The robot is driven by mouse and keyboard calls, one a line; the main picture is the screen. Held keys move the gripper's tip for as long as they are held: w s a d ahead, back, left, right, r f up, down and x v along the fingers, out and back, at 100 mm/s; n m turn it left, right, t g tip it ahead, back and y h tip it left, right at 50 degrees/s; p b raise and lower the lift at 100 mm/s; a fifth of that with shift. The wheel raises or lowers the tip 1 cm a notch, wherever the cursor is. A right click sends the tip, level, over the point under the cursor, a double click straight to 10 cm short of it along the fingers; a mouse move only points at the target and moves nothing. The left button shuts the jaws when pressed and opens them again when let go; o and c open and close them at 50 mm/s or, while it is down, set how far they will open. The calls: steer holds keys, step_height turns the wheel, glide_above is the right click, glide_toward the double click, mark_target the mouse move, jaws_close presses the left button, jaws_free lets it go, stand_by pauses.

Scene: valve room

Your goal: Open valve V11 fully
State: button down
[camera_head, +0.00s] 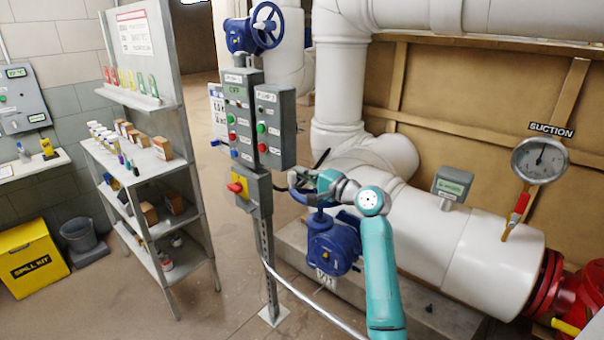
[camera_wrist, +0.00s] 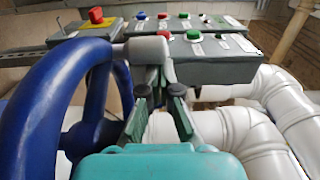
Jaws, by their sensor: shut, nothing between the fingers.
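The valve with the V11 tag (camera_head: 325,281) has a blue body (camera_head: 333,245) low on the large white pipe. Its blue handwheel (camera_head: 318,218) is partly hidden by my arm in the head view. In the wrist view the blue wheel rim (camera_wrist: 38,125) fills the left side, and a grey handle (camera_wrist: 146,50) stands out from it to the right. My gripper (camera_wrist: 161,95) is shut and empty, with its dark fingers just in front of the handle. I cannot tell whether they touch it. In the head view my gripper (camera_head: 300,182) is at the wheel, beside the control post.
A grey control post with button boxes (camera_head: 272,126) and a red emergency button (camera_head: 236,187) stands close to my gripper. Another blue handwheel (camera_head: 266,26) is above. White pipes and a suction gauge (camera_head: 540,159) are at right. A shelf (camera_head: 150,160) stands left; floor between is clear.

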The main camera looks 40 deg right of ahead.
steer(key=s+n+g+y, duration=0.1)
steer(key=n+y, duration=0.1)
steer(key=y, duration=0.1)
steer(key=n+g+y, duration=0.1)
steer(key=n+y, duration=0.1)
steer(key=y, duration=0.1)
steer(key=s+a+n+g+y, duration=0.1)
steer(key=n+y, duration=0.1)
steer(key=shift+s+r+y, duration=0.1)
steer(key=shift+s+y, duration=0.25)
steer(key=shift+y, duration=0.05)
steer(key=shift+s+a+n+g, duration=0.2)
steer(key=shift+s+n+g, duration=0.1)
steer(key=shift+s, duration=0.15)
steer(key=shift+d, duration=0.1)
